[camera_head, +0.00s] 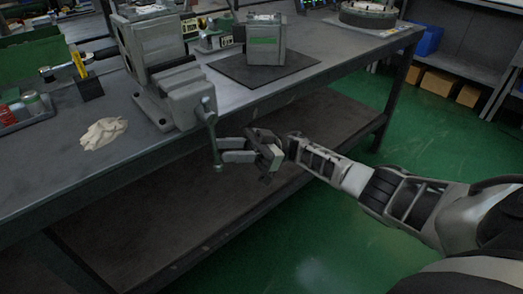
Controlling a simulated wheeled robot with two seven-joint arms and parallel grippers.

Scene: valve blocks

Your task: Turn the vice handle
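The grey bench vice (160,65) stands at the front edge of the workbench. Its handle (212,135) is a thin metal bar with a small knob at its lower end. It hangs steeply from the screw at the vice's front, past the table edge. My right gripper (221,150) reaches in from the right with its fingers pointing left at the handle's lower half. The two fingers are apart, and their tips are at or very close to the bar. I cannot tell whether they touch it. My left gripper is out of view.
The workbench (120,150) has a lower shelf (180,205) beneath my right gripper. A beige cloth (103,133) lies left of the vice. A grey block with a green label (264,42) stands on a dark mat (300,64) behind. Green floor (330,235) is open at the right.

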